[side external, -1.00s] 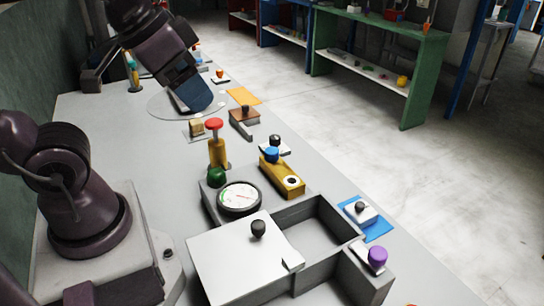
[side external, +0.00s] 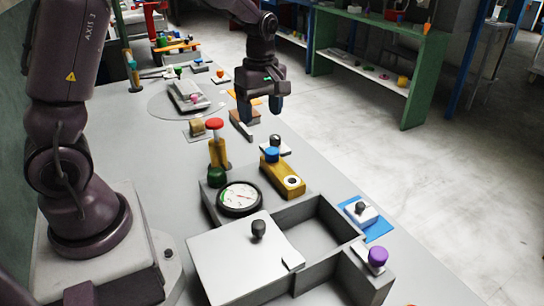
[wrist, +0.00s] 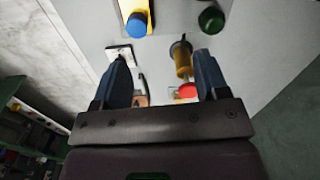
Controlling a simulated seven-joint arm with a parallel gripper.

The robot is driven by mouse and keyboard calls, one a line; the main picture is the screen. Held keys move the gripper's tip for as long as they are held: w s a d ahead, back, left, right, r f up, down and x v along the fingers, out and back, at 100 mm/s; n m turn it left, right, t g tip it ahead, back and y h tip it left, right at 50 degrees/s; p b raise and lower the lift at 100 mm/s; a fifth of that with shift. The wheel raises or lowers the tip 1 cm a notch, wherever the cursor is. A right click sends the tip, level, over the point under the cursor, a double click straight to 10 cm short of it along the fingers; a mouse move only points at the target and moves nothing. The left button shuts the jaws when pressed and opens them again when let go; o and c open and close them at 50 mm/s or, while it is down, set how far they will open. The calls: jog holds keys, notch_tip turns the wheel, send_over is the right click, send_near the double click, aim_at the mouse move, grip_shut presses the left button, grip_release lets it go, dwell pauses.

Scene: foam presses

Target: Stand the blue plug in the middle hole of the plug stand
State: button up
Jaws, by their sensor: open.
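The blue plug (side external: 272,155) stands at the far end of the yellow plug stand (side external: 286,178). A white-ringed hole shows empty at the stand's near end; I cannot make out a separate middle hole. My gripper (side external: 259,112) points down, open and empty, beyond the plug and above the far part of the bench. In the wrist view, my gripper's two blue fingers (wrist: 160,56) are spread apart. The blue plug (wrist: 137,25) and part of the yellow stand (wrist: 127,6) show at the top edge, ahead of the fingertips.
A red-topped amber cylinder (side external: 217,150) and a green knob (side external: 216,176) stand left of the plug stand. A white plate with a dark knob (side external: 275,142) is just behind it. A dial gauge (side external: 240,198) and a grey open box (side external: 318,238) are nearer.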

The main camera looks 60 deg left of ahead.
jog(key=w+a+n, duration=0.2)
jog(key=w+n, duration=0.1)
jog(key=n, duration=0.7)
send_over(272, 150)
jog(key=f, duration=0.6)
jog(key=shift+s+f, duration=0.25)
jog(key=shift+f, duration=0.05)
jog(key=shift+w+f, duration=0.15)
jog(key=shift+f, duration=1.5)
jog(key=shift+w+f, duration=0.15)
jog(key=shift+f, duration=1.45)
jog(key=c, duration=1)
jog(key=shift+r, duration=0.1)
